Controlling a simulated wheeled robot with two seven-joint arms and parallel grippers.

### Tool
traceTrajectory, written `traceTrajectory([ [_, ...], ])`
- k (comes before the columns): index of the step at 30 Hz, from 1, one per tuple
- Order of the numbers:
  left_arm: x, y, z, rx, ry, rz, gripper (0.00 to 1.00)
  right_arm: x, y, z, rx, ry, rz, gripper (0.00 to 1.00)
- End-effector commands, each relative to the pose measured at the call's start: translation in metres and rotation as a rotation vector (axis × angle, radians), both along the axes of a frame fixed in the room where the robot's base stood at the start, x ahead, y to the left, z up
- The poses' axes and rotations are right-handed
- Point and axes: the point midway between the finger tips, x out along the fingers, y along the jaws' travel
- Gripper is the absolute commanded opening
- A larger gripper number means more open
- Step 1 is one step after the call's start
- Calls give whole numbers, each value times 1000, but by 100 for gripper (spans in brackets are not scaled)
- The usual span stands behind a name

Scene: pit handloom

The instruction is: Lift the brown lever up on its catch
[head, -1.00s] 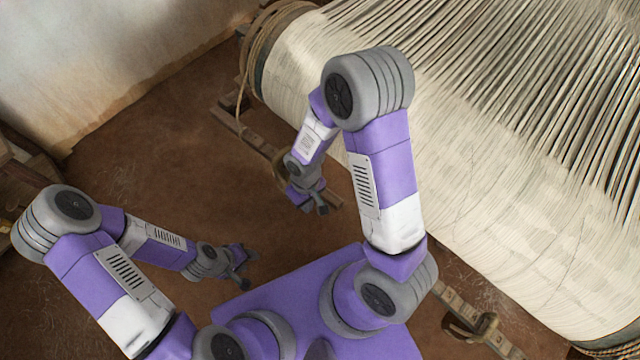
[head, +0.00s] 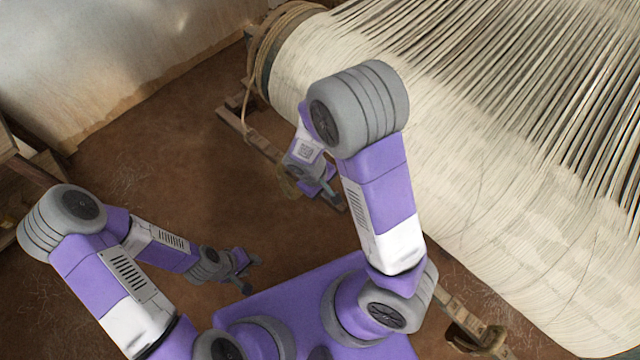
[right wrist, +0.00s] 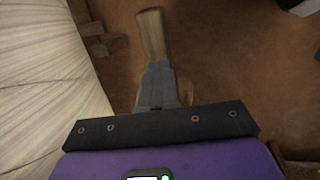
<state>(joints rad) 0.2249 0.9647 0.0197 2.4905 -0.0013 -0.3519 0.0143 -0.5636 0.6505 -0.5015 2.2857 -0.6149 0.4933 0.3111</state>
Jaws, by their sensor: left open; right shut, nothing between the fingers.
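A brown wooden bar (right wrist: 151,34), probably the lever, stands out just beyond my right fingertips in the right wrist view. Its near end is hidden behind the fingers, and I cannot tell whether they touch it. My right gripper (right wrist: 158,72) is shut with nothing between its fingers. In the head view my right gripper (head: 333,196) is low beside the loom's near side, over the wooden floor frame; the lever is not clear there. My left gripper (head: 252,274) is open and empty, over bare floor to the left of my base. No catch can be made out.
The loom's large roll of pale threads (head: 470,200) fills the right side. A wooden frame rail (head: 240,127) with rope runs below its edge. A brown bracket (head: 478,338) sits at the lower right. Brown floor (head: 170,110) is open at the left, up to the wall.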

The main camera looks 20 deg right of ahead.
Motion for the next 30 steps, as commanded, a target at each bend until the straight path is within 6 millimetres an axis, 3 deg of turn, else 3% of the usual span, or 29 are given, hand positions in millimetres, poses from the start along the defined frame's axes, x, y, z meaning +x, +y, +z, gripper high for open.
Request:
traceTrajectory([
  [1, 0, 0, -6, 0, 0, 0, 43, -1, -3, -11, -3, 3, -1, 0],
  [6, 0, 0, -12, 0, 0, 0, 43, -2, -6, -28, -1, 1, 0, 0],
  [20, 0, 0, -13, 0, 0, 0, 43, -2, -8, -32, 0, -1, 0, 0],
  [30, 0, 0, -27, 0, 0, 0, 43, -3, -9, -47, 0, 0, 1, 0],
])
